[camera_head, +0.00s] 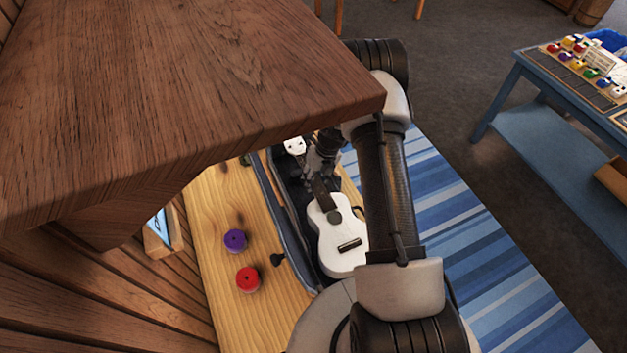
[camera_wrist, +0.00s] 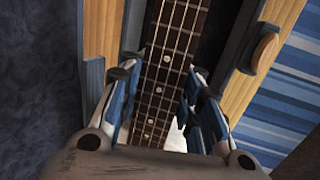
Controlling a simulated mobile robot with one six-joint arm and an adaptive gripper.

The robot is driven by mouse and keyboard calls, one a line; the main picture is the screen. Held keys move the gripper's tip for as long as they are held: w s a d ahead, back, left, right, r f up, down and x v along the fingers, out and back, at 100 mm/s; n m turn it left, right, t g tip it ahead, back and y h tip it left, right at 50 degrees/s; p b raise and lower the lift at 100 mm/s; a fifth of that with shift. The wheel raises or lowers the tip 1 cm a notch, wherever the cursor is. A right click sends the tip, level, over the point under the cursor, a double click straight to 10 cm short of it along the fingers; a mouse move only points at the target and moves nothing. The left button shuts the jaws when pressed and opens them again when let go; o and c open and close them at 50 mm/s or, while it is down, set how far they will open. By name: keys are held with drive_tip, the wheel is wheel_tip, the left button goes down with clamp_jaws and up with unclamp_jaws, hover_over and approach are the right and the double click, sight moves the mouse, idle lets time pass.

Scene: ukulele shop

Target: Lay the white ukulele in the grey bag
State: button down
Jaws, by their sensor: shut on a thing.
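The white ukulele (camera_head: 343,240) has its body toward the bottom of the head view and its white headstock (camera_head: 295,146) toward the top. My gripper (camera_head: 320,163) is shut on its dark neck; in the wrist view the fretted neck (camera_wrist: 165,75) runs between the fingers (camera_wrist: 157,82). The grey bag (camera_head: 279,205) lies open on the wooden bench, with a blue-grey rim and dark inside. The ukulele is over or within its opening, lined up lengthwise; I cannot tell whether it touches the bottom. My arm hides the bag's right side.
A purple roll (camera_head: 235,240) and a red roll (camera_head: 247,279) stand on the bench (camera_head: 212,205) left of the bag. A brown wooden top (camera_head: 170,90) overhangs at upper left. A striped blue rug (camera_head: 440,190) lies to the right, with a blue table (camera_head: 505,85) beyond.

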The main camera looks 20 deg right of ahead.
drive_tip(key=shift+d+b+x, duration=0.2)
drive_tip(key=shift+b+x, duration=0.35)
drive_tip(key=shift+x, duration=0.25)
drive_tip(key=shift+d+b+x, duration=0.15)
drive_tip(key=shift+b+x, duration=0.45)
drive_tip(key=shift+x, duration=0.2)
drive_tip(key=shift+d+b+x, duration=0.2)
drive_tip(key=shift+b+x, duration=0.35)
drive_tip(key=shift+x, duration=0.3)
drive_tip(key=shift+s+f, duration=0.1)
drive_tip(key=shift+f, duration=0.1)
drive_tip(key=shift+d+b+x, duration=0.25)
drive_tip(key=shift+b+x, duration=0.55)
drive_tip(key=shift+x, duration=0.3)
drive_tip(key=shift+d+b+x, duration=0.25)
drive_tip(key=shift+b+x, duration=0.5)
drive_tip(key=shift+x, duration=0.3)
drive_tip(key=shift+s+f, duration=0.15)
drive_tip(key=c, duration=1.1)
unclamp_jaws()
drive_tip(key=shift+o, duration=0.2)
